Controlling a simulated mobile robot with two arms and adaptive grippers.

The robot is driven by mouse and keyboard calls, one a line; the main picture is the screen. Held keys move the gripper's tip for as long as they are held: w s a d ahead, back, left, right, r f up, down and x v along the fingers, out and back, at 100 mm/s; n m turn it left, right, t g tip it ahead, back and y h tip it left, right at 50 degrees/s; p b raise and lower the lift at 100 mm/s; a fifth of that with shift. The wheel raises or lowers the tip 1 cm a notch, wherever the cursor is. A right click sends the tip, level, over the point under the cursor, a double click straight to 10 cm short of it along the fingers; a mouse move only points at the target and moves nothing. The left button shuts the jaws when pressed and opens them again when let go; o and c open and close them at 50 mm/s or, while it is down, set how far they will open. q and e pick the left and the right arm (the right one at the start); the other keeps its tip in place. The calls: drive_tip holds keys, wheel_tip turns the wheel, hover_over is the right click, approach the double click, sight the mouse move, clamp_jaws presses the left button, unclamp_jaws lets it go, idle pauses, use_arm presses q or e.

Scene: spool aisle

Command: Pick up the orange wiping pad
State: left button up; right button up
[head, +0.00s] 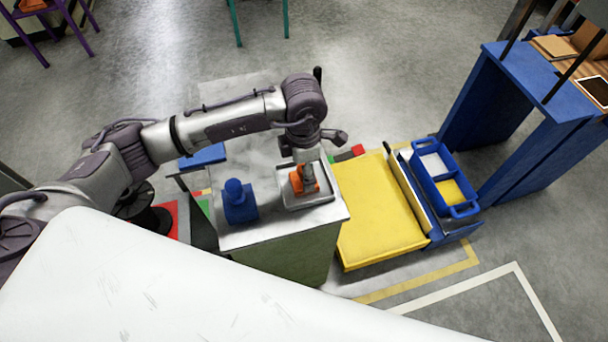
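The orange wiping pad (296,184) is in a shallow pale tray (318,198) on the right part of a grey-topped cabinet (270,232). My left arm reaches in from the left. Its gripper (307,180) points down right at the pad and covers part of it. The fingers are small and overlap the pad, so I cannot tell whether they are closed on it or around it. The pad appears low in the tray; whether it touches the tray floor is unclear. My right gripper is not in view.
A blue knobbed object (238,202) stands left of the tray on the cabinet. A yellow platform (378,215) adjoins at the right, with a blue two-compartment tote (464,208) beyond. A blue-framed bench (520,110) stands at the right. Open floor lies behind.

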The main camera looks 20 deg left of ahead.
use_arm(q)
wheel_tip(320, 180, down, 2)
drive_tip(key=shift+f, duration=0.6)
drive_tip(key=shift+c, duration=0.2)
drive_tip(key=c, duration=0.9)
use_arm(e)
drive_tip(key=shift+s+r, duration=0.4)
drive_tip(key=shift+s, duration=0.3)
use_arm(q)
drive_tip(key=shift+r, duration=0.25)
wheel_tip(320, 180, up, 10)
drive_tip(key=shift+f+b, duration=0.25)
drive_tip(key=shift+b, duration=0.45)
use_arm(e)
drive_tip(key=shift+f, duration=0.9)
